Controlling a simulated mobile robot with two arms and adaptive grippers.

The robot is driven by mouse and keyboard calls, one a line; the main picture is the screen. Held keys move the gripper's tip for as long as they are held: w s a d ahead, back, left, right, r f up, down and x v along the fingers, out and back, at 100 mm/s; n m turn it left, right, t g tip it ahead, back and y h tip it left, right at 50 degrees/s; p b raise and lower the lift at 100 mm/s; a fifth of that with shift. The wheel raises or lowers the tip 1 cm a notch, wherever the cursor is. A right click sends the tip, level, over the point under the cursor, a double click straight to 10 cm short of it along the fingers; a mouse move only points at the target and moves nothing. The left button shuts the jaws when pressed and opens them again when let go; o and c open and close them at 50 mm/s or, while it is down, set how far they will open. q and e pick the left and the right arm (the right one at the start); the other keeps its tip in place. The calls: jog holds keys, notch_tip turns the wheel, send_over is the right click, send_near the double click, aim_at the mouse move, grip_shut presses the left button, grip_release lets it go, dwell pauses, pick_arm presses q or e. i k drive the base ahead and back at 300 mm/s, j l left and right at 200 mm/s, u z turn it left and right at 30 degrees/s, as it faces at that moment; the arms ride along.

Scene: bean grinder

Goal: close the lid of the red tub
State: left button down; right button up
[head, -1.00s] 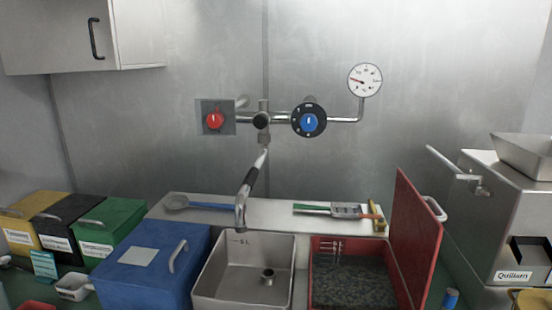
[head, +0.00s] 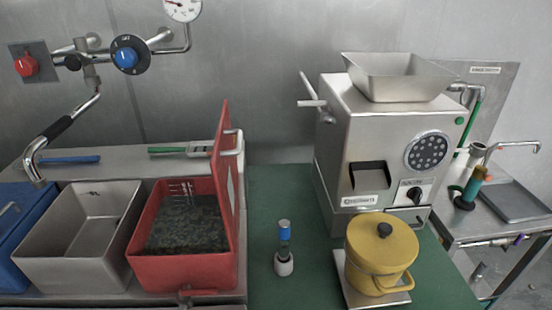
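The red tub (head: 180,272) stands left of centre in the head view, on the grey counter. Its red lid (head: 227,190) stands open, upright along the tub's right side, with a pale handle (head: 239,143) on its outer face. Dark granular contents (head: 187,225) fill the lower part of the tub, and pale level marks show on the inner back wall. Neither of my grippers is in view.
An open metal basin (head: 85,240) and a blue tub (head: 20,235) stand to the left. A blue-capped small item (head: 284,255), a yellow pot (head: 382,252) and a steel grinder (head: 375,140) stand to the right. Green counter beside the lid is mostly clear.

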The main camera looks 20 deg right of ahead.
aim_at(223, 163)
jog(key=l, duration=0.55)
jog(key=k+l+u, duration=0.5)
jog(key=l+u, duration=0.2)
jog(key=l, duration=0.1)
